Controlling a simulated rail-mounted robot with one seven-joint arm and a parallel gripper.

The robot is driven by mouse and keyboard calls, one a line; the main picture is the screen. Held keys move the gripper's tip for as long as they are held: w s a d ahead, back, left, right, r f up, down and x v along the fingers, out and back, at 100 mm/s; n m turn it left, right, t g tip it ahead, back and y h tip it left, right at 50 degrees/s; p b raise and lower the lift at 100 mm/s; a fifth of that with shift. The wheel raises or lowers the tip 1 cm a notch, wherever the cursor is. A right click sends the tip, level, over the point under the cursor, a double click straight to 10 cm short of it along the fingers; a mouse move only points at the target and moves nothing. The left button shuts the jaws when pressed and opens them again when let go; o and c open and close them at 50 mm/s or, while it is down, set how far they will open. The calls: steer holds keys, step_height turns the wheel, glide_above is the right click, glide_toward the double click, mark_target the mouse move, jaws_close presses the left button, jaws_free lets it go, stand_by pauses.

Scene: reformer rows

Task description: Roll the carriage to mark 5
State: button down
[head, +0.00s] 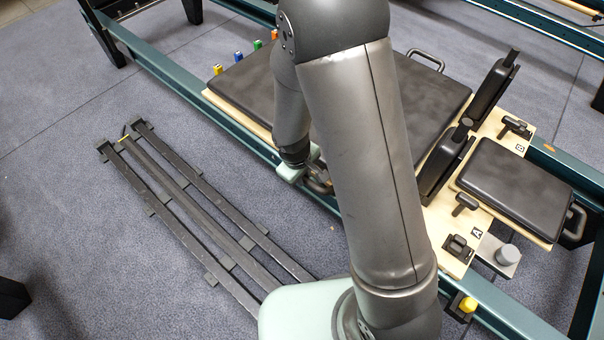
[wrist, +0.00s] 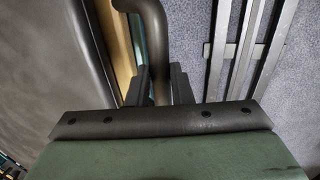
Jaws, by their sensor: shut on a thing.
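The carriage (head: 440,95) is a black padded platform on a pale wooden base, sitting on teal rails. It has two upright black shoulder rests (head: 447,160) and a black headrest pad (head: 515,190) at its right end. My gripper (head: 316,178) is at the carriage's near long side, partly hidden behind my arm. In the wrist view my gripper (wrist: 160,78) is shut on a dark bent handle (wrist: 156,30), which runs up between the two fingers beside the pad's edge. I cannot make out any numbered mark, including mark 5.
The near teal rail (head: 150,65) runs diagonally past the carriage. Several coloured pegs (head: 238,56) stand at the carriage's far left end. Dark floor tracks (head: 185,190) lie on grey carpet at left. A yellow knob (head: 467,304) sits low on the near rail at right.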

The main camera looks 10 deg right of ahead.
steer(key=shift+s+d, duration=0.15)
steer(key=c, duration=1.3)
jaws_free()
step_height(320, 180, up, 17)
steer(key=s+a+p, duration=0.2)
steer(key=p, duration=0.4)
steer(key=shift+a, duration=0.25)
steer(key=shift+s, duration=0.1)
steer(key=s+d+r+m+p, duration=0.2)
steer(key=s+r+p, duration=0.3)
steer(key=r+p, duration=0.3)
steer(key=s+d+r+m+y+p, duration=0.1)
steer(key=s+d+r+m+p, duration=0.2)
steer(key=r+p, duration=0.6)
steer(key=s+d+r+m+g+p, duration=0.1)
steer(key=s+d+r+m+p, duration=0.2)
steer(key=r+p, duration=0.6)
steer(key=s+d+r, duration=0.2)
steer(key=s+r, duration=0.1)
steer(key=r, duration=0.6)
steer(key=shift+s+d+r+y, duration=0.15)
steer(key=shift+s+r+y, duration=0.15)
steer(key=shift+r+y, duration=0.1)
